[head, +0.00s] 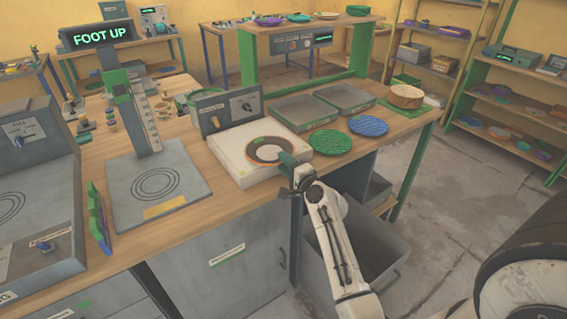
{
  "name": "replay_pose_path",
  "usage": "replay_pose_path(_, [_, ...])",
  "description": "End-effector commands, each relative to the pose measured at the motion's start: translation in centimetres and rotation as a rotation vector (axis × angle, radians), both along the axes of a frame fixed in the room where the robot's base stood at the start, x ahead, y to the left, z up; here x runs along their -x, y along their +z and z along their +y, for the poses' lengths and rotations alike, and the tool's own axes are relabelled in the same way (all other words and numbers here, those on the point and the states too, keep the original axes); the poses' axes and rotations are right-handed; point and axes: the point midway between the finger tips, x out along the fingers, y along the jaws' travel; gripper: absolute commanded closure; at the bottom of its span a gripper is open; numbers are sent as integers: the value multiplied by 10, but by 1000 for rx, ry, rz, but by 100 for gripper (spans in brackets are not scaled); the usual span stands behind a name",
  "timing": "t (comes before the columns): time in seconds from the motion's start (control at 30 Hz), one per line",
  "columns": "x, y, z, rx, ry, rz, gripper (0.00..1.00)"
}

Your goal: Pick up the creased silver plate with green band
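A round plate (266,150) with a dark ring and brownish rim lies on a white square block on the workbench. A thin greenish edge seems to show on it, but silver colour and creases are not clear at this size. My gripper (288,163), with dark green parts, is at the plate's near right edge, above the block's right side. The fingertips are small and partly hidden by my wrist, so I cannot tell if they touch the plate or are open.
A green plate (331,142) and a blue plate (368,125) lie right of the white block (232,158). Two grey trays (345,97) and a wicker basket (406,96) stand behind. A grey control box (228,110) borders the block's back. An open grey bin (372,245) is below the bench edge.

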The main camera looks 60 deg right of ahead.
Motion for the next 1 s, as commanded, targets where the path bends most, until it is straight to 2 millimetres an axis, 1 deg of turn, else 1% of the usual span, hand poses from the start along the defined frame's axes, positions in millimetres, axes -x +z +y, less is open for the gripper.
replay_pose_path(0.2, [0,0,0,0,0,0,62])
replay_pose_path(1.0, [0,0,0,1,0,-1,100])
